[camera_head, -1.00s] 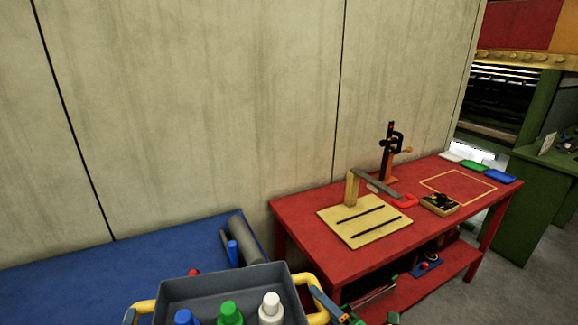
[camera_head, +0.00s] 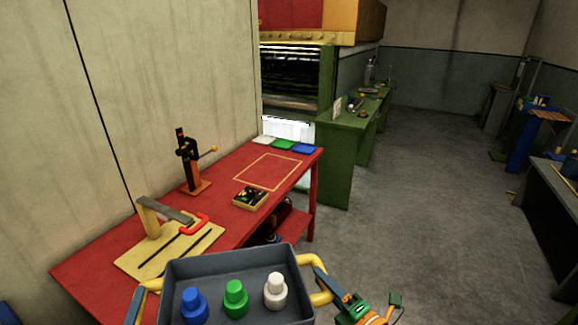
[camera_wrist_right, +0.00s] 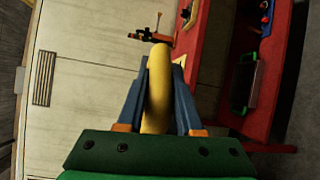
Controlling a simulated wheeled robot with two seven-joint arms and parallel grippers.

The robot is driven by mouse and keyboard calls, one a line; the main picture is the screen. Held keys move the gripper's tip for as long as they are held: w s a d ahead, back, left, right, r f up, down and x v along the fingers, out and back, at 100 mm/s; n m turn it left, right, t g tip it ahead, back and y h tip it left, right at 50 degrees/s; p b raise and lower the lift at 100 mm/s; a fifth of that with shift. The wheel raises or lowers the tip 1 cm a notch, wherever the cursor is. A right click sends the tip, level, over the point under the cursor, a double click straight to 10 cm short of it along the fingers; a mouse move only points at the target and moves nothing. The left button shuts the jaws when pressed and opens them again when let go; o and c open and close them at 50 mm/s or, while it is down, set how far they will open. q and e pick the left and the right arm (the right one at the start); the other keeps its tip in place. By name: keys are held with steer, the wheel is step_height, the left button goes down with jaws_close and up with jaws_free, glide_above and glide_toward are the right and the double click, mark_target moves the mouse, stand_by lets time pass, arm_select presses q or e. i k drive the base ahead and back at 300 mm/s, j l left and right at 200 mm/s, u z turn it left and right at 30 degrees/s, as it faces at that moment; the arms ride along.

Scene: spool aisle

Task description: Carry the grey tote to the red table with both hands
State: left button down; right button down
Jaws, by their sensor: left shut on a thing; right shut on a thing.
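The grey tote (camera_head: 250,262) is held level at the bottom of the head view, with a blue bottle (camera_head: 194,306), a green bottle (camera_head: 236,298) and a white bottle (camera_head: 275,292) standing in it. My right gripper (camera_head: 318,280) is shut on the tote's yellow right handle, which also shows between the fingers in the right wrist view (camera_wrist_right: 157,88). My left gripper (camera_head: 142,292) is shut on the left handle, partly cut off by the frame edge. The red table (camera_head: 228,172) stands just beyond the tote, with a yellow outlined rectangle (camera_head: 268,171) on its top.
On the red table are a wooden board (camera_head: 172,248) with a tool, a black clamp stand (camera_head: 190,160), a small parts box (camera_head: 249,197) and white, green and blue pads at the far end. A green bench (camera_head: 345,130) stands beyond. Grey floor (camera_head: 420,190) is open to the right.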

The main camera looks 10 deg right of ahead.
mark_target(269, 170)
steer(key=i+l+z, duration=0.3)
steer(key=i+z, duration=0.2)
steer(key=i+u, duration=0.15)
steer(key=i, duration=0.45)
steer(key=i+u, duration=0.15)
steer(key=i, duration=0.45)
steer(key=i+l+u, duration=0.15)
steer(key=i, duration=0.4)
steer(key=i+l+u, duration=0.15)
steer(key=i, duration=0.45)
